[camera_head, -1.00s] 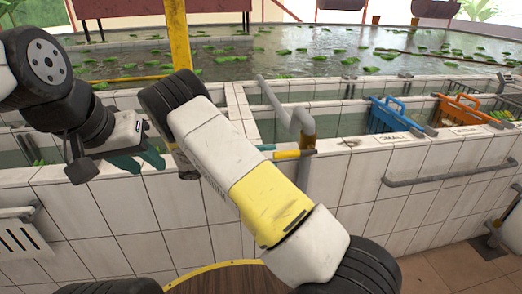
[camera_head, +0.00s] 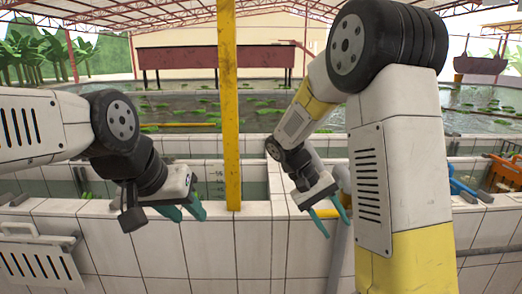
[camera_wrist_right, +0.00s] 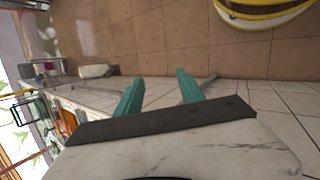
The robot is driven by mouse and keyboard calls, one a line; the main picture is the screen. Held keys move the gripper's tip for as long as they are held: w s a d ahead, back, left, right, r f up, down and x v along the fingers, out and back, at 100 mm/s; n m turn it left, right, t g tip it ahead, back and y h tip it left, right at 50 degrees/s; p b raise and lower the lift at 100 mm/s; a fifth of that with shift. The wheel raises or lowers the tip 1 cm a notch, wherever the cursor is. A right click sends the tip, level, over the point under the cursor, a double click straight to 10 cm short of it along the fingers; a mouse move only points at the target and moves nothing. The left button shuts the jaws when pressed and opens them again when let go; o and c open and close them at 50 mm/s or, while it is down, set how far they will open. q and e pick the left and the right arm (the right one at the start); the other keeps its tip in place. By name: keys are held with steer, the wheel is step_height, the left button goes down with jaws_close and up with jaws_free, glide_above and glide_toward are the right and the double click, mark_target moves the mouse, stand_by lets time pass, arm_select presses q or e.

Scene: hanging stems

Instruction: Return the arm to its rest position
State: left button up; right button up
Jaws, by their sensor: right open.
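My right arm rises large on the right side of the head view and bends down to my right gripper (camera_head: 333,226). That gripper hangs in front of the white tiled tank wall, its teal fingers apart with nothing between them. In the right wrist view the same gripper (camera_wrist_right: 158,84) is open and empty, with tiles and brown floor behind it. My left gripper (camera_head: 187,213) is at the left in the head view, pointing down in front of the wall. Its teal fingers are apart and no object shows between them.
The tiled tank wall (camera_head: 265,240) runs across the front. A yellow post (camera_head: 228,110) stands between my arms. A blue basket (camera_head: 462,188) and an orange one (camera_head: 503,172) are at the right. A white slotted holder (camera_head: 38,265) hangs at lower left.

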steer(key=s+a+r+t+y, duration=0.2)
steer(key=s+r+t+y, duration=0.2)
steer(key=s+r, duration=0.2)
steer(key=s+a+r+t+y, duration=0.2)
steer(key=s+r+t+y, duration=0.2)
steer(key=s+r, duration=0.2)
steer(key=shift+s+a+r+t+y, duration=0.2)
steer(key=shift+s+a+t+y, duration=0.15)
steer(key=shift+s+t+y, duration=0.1)
